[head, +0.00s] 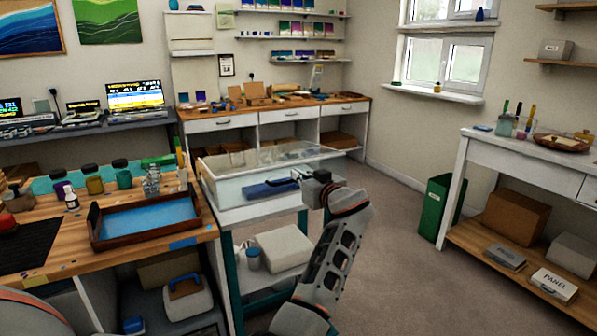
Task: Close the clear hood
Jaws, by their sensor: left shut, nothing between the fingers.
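The clear hood (235,176) is a see-through box with pale edges on the white top of a teal-legged cart (228,217). It looks low and nearly level over the cart top; I cannot tell if its front edge fully touches down. A blue slab (266,190) shows through its clear wall. My left gripper (298,177) is shut and empty at the hood's right front side, with its dark fingers pointing left. It overlaps the clear wall in the picture, and contact is unclear. My right gripper is not in view.
A wooden workbench (130,250) stands left of the cart, holding a brown tray (145,232) with a blue sheet, and several jars. A green bin (436,207) and a white table (500,150) stand right. The grey floor between is clear.

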